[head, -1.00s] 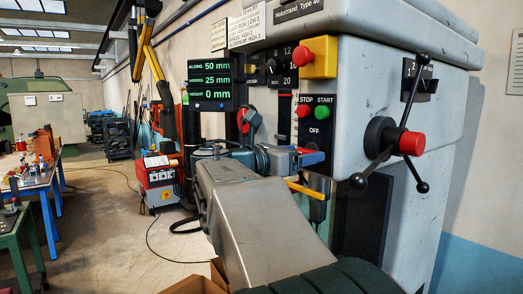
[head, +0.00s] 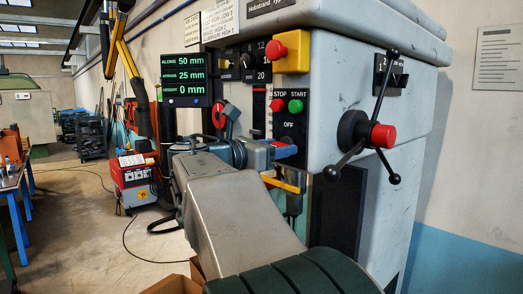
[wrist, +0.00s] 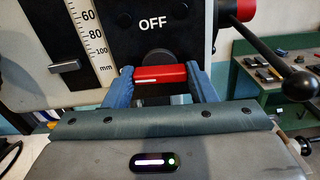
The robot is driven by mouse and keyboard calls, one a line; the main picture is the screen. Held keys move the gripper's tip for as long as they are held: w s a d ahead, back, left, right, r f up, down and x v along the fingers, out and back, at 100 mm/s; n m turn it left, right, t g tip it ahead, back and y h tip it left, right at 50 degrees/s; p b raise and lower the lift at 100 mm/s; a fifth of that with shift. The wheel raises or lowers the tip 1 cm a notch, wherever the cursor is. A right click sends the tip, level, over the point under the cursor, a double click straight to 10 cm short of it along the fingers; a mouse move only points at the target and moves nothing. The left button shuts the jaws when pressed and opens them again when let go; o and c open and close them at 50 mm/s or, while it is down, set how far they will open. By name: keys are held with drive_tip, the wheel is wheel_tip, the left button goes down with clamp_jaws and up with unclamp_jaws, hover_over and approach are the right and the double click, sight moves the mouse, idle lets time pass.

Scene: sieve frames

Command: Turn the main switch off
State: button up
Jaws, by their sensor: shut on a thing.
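The main switch has a red handle (wrist: 160,75), lying level under the white OFF label (wrist: 153,23) in the wrist view. A dark round hub sits just above and behind it. My gripper (wrist: 159,81) has a blue finger at each end of the handle and is shut on it. In the head view my gripper (head: 284,150) is at the black panel (head: 289,114), below the OFF label. There my own arm and gripper hide most of the switch.
Red STOP (head: 277,105) and green START (head: 295,106) buttons sit above OFF. A red emergency button (head: 279,49) is on a yellow box higher up. A three-spoked feed handle (head: 357,134) juts out at right. A red welder (head: 134,179) stands on the floor at left.

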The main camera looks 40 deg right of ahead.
drive_tip(key=shift+m+b, duration=6)
drive_tip(key=shift+m, duration=2.6)
drive_tip(key=o, duration=1)
drive_tip(key=a, duration=0.9)
drive_tip(key=s+a, duration=0.1)
drive_tip(key=a, duration=0.4)
drive_tip(key=shift+d, duration=0.1)
